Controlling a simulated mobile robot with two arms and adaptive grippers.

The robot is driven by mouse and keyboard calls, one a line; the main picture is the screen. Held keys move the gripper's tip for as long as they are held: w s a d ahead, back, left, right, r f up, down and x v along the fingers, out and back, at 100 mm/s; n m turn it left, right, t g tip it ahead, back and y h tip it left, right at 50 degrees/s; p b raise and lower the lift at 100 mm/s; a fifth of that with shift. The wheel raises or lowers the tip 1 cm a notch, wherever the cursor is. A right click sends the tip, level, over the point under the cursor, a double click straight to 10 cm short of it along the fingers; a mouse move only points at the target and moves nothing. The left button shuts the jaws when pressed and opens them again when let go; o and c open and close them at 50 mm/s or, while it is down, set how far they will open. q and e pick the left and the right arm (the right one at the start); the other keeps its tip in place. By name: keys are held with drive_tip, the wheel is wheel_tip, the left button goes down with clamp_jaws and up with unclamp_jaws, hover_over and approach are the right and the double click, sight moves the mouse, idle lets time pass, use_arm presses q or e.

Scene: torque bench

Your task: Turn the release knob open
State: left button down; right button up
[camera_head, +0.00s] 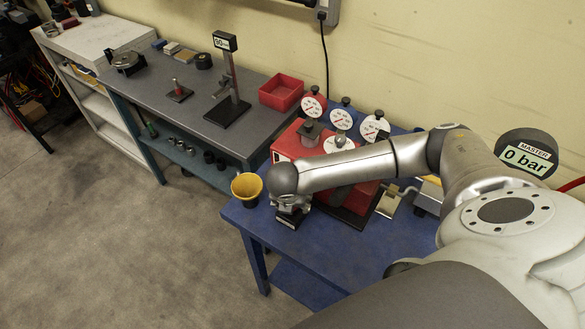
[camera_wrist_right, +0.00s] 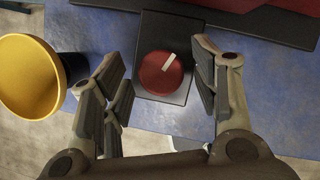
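The release knob (camera_wrist_right: 168,74) is a round red knob with a white pointer mark, seated on a dark block (camera_wrist_right: 178,30) on the blue bench. The white mark points up and slightly right in the right wrist view. My right gripper (camera_wrist_right: 160,58) is open, with one finger on each side of the knob and visible gaps to it. I cannot tell how high the fingers are above the block. In the head view my right gripper (camera_head: 291,204) hides the knob; part of the dark block (camera_head: 287,221) shows below it. My left gripper is not in view.
A yellow cup-shaped piece on a dark stem (camera_head: 246,187) stands close left of my gripper. A red unit with several dials (camera_head: 290,143) stands behind it, partly hidden by my arm. The blue bench's (camera_head: 340,260) front edge is near. A "0 bar" display (camera_head: 526,158) is at right.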

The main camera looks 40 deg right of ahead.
drive_tip(key=v, duration=1.2)
